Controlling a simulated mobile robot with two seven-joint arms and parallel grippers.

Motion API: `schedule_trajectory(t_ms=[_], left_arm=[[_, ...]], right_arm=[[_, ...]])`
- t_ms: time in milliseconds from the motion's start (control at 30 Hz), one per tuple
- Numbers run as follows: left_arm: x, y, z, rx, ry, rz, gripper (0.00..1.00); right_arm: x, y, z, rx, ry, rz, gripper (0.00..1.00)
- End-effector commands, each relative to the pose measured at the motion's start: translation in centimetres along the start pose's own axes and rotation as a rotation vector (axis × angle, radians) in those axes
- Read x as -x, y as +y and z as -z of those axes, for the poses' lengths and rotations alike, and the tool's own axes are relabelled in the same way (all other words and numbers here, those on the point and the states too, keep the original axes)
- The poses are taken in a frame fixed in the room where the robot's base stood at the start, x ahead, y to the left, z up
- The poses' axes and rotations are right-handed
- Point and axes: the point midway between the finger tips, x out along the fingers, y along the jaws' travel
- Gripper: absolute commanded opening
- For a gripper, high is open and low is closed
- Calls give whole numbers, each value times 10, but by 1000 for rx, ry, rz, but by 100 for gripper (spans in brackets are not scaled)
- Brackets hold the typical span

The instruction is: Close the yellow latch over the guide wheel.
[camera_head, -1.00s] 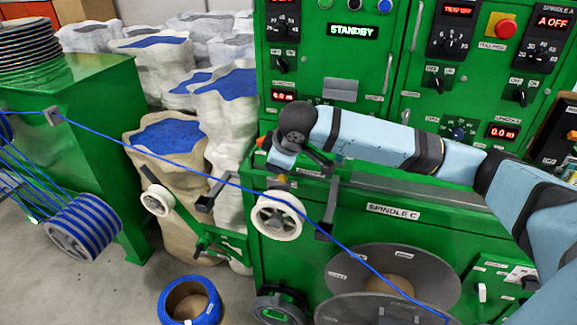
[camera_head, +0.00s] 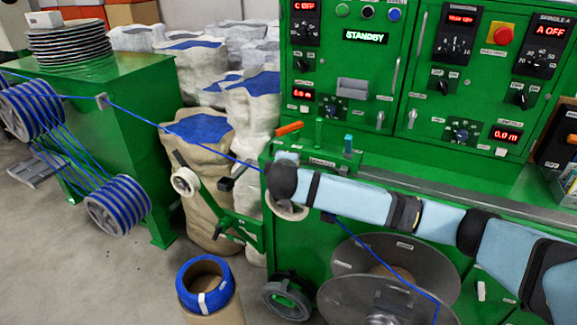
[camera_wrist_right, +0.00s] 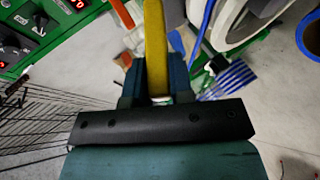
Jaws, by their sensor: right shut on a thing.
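The yellow latch (camera_wrist_right: 155,45) runs upward between the fingers of my right gripper (camera_wrist_right: 155,85) in the right wrist view, and the gripper is shut on it. In the head view my right arm's wrist covers the gripper and the latch. The white guide wheel (camera_head: 289,212) is mostly hidden behind that wrist, with its lower rim showing. A white wheel (camera_wrist_right: 243,22) also shows right of the latch in the right wrist view. The blue cable (camera_head: 215,146) passes behind my wrist and reappears below it. I cannot tell whether the latch touches the wheel. My left gripper is out of view.
A green machine (camera_head: 345,115) with knobs and displays stands behind my arm. A large grey reel (camera_head: 400,262) sits below it. A smaller white wheel (camera_head: 185,181) is on an arm to the left.

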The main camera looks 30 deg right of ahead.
Motion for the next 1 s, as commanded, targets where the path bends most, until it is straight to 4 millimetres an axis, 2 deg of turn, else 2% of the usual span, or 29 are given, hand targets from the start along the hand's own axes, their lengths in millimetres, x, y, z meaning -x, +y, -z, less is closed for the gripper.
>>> schedule_trajectory(t_ms=[33, 100, 400, 700, 1000], left_arm=[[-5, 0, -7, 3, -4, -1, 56], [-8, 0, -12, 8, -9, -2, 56], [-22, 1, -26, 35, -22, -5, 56], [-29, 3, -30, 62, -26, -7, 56], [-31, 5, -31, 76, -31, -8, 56]], right_arm=[[-1, -10, 0, 16, 3, -36, 0], [-2, -16, 0, 41, 2, -93, 0], [-6, -31, -2, 127, 2, -305, 0], [-8, -36, -3, 174, 2, -420, 0], [-9, -36, -3, 187, 1, -450, 0]])
